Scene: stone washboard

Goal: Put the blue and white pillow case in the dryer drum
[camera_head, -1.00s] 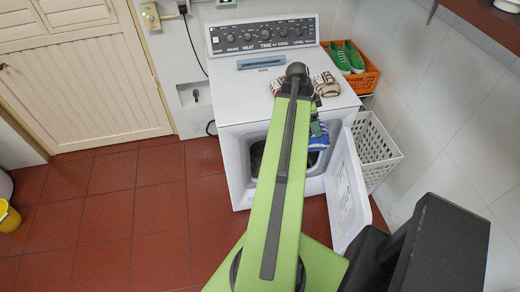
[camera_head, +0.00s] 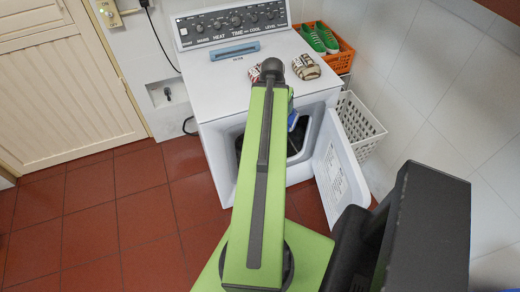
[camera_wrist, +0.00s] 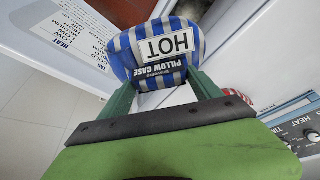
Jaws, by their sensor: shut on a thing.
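The blue and white striped pillow case (camera_wrist: 160,72), a bundle with "HOT" and "PILLOW CASE" labels, is between the two green fingers of my gripper (camera_wrist: 163,86) in the wrist view. My gripper is shut on it. In the head view only a small blue piece of the pillow case (camera_head: 292,121) shows beside my arm, near the top of the dryer opening; my arm hides the rest. The white dryer (camera_head: 215,131) has its door (camera_head: 337,172) open to the right. The dark dryer drum (camera_head: 297,138) is partly visible behind my arm.
An orange crate (camera_head: 342,59) with green shoes (camera_head: 320,39) and a white basket (camera_head: 358,125) stand right of the dryer. Red floor is clear at left.

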